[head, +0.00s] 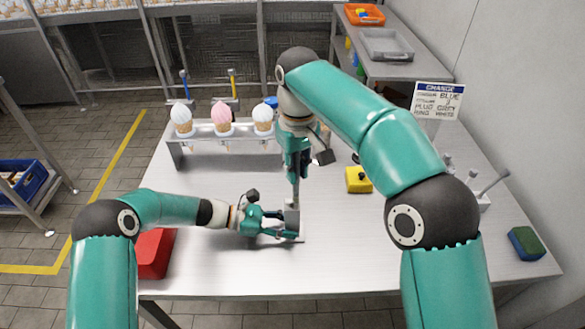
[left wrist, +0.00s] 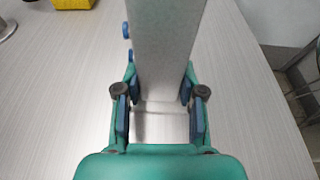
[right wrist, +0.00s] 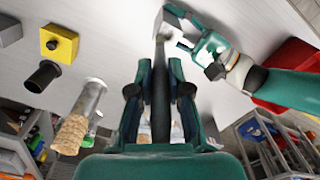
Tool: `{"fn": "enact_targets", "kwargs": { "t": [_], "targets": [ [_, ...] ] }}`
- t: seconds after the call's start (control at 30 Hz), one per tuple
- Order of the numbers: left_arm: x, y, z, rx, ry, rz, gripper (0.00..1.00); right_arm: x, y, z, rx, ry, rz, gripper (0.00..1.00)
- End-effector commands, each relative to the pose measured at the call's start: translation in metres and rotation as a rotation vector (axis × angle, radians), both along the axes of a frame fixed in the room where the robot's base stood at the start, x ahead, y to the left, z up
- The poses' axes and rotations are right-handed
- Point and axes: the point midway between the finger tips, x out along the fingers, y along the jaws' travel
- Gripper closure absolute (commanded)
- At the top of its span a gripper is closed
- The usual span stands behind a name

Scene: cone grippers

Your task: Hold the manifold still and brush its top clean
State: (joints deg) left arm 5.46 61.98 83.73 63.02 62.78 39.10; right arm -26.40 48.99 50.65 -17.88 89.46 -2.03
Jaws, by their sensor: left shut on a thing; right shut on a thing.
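The grey block-shaped manifold (head: 292,220) stands near the middle front of the table. It fills the upper middle of the left wrist view (left wrist: 165,50), where blue fittings (left wrist: 127,42) show on its left side. My left gripper (head: 283,224) is shut on it from the left, a finger on each side. My right gripper (head: 296,172) points down above the manifold, shut on the dark handle of a brush (right wrist: 160,88). The brush's pale head is close to the manifold's top in the right wrist view (right wrist: 176,12); I cannot tell whether they touch.
A metal rack (head: 233,145) with ice cream cones stands behind. A yellow box (head: 358,180) is right of the manifold, a green-and-blue sponge (head: 526,243) at the right edge. A red bin (head: 153,253) is at the left front. A sign (head: 437,101) stands at the back right.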

Motion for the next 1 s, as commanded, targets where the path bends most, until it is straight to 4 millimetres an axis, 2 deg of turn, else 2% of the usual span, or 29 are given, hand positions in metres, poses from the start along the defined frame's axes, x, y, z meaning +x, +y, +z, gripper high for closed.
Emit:
{"fn": "enact_targets", "kwargs": {
  "t": [0.47, 1.0],
  "targets": [
    [0.0, 0.0, 0.0, 0.0, 0.0, 0.0, 0.94, 0.0, -0.003, 0.002, 0.001, -0.001, 0.0, 1.0],
    [0.0, 0.0, 0.0, 0.0, 0.0, 0.0, 0.94, 0.001, -0.002, 0.051, 0.001, -0.003, 0.0, 1.0]
  ]
}}
